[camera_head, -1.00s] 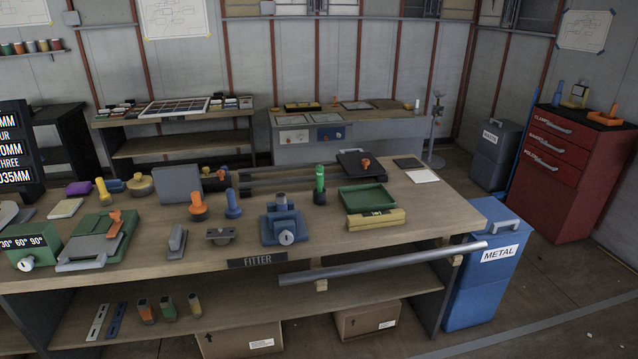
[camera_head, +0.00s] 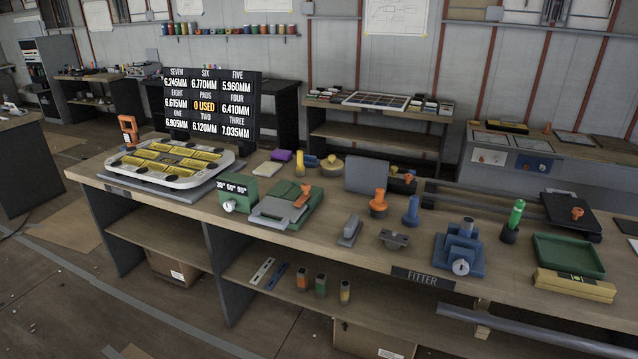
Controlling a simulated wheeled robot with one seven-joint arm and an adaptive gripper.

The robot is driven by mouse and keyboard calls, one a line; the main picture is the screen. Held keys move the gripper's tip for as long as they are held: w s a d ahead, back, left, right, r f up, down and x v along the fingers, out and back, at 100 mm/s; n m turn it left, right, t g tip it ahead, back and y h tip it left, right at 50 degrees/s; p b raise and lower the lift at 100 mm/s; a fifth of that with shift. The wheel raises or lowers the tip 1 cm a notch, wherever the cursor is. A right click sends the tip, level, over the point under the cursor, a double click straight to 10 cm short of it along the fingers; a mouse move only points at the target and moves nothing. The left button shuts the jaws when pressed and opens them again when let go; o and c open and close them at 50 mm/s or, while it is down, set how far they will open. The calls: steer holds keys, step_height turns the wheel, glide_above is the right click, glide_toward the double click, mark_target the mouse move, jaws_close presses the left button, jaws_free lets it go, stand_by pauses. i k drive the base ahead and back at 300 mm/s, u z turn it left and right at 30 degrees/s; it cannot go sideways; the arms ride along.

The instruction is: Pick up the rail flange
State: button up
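No part is marked as the rail flange, and I cannot tell for certain which one it is. One possible part is a small dark grey piece with a round centre (camera_head: 393,239) lying near the bench's front edge. My gripper is in neither head camera frame.
The long wooden bench (camera_head: 330,215) also holds a green box (camera_head: 237,194), a blue vise (camera_head: 459,250), orange (camera_head: 378,204) and blue (camera_head: 411,212) upright tools, and a green tray (camera_head: 567,255). A number board (camera_head: 212,103) stands at the left. Floor is open at lower left.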

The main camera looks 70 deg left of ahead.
mark_target(391, 242)
steer(key=u, duration=1.75)
